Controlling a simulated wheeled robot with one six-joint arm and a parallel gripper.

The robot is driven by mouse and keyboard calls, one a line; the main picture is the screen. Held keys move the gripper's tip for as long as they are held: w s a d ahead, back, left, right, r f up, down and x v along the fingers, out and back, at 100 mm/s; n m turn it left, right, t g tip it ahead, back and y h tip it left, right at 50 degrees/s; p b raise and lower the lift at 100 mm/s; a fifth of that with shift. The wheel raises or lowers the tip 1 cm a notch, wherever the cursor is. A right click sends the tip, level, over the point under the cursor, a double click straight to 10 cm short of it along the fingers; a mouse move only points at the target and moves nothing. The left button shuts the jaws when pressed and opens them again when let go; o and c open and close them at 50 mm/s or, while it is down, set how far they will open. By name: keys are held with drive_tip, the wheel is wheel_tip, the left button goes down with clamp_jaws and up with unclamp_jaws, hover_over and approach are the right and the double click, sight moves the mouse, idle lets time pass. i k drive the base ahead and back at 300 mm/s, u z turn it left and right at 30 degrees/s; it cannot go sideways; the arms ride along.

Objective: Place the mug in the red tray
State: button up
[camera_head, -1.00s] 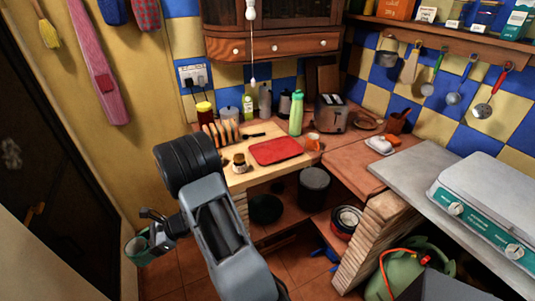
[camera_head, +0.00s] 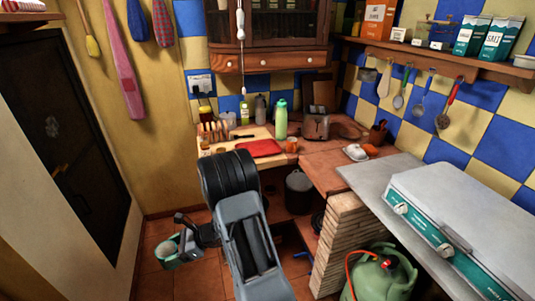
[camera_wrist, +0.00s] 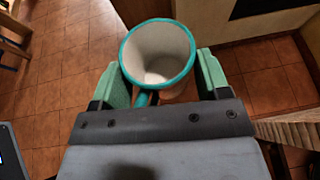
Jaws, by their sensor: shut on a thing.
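My gripper (camera_head: 184,243) is shut on a white mug with a teal rim (camera_wrist: 160,58). The wrist view shows the mug between the two green fingers, its open mouth visible, its inside empty and its teal handle towards the gripper body. My arm hides part of the counter front.
An orange cup (camera_head: 291,145) stands right of the tray. A green bottle (camera_head: 281,119) and a toaster (camera_head: 316,127) stand behind. A toast rack (camera_head: 213,132) is to its left. A brick support (camera_head: 345,230) and green gas cylinder (camera_head: 383,276) stand at the right. Floor at left is clear.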

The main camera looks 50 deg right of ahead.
sight(269, 149)
drive_tip(key=z, duration=1.25)
